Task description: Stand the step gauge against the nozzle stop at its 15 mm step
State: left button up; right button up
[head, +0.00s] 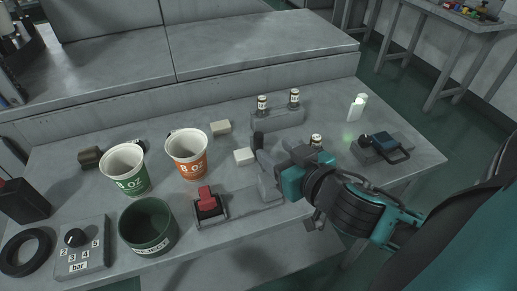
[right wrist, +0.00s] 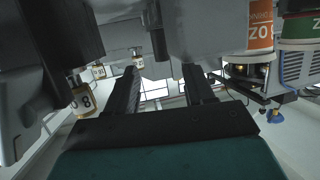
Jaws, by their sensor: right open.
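My right gripper (head: 263,163) is open over the middle of the bench, its fingers pointing left. It also shows in the right wrist view (right wrist: 160,88), with nothing visible between its two dark fingers. A small pale block (head: 245,156) lies just left of the fingertips, apart from any grip that I can see. A second pale block (head: 221,127) lies farther back. I cannot tell which piece is the step gauge or which is the nozzle stop; the arm hides part of the bench. My left gripper is not in view.
A green cup (head: 126,170), an orange cup (head: 187,153) and a dark green pot (head: 147,228) stand left of a red-handled switch (head: 208,203). Small bottles (head: 294,98) stand by a grey block (head: 278,121) behind the gripper. A numbered dial box (head: 82,250) is front left.

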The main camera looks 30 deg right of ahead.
aim_at(261, 139)
jog(key=x, duration=0.4)
jog(key=shift+w+r, duration=0.1)
jog(key=shift+r, duration=0.2)
jog(key=shift+w+f, duration=0.25)
jog(key=shift+w, duration=0.35)
jog(key=shift+c, duration=0.5)
grip_shut()
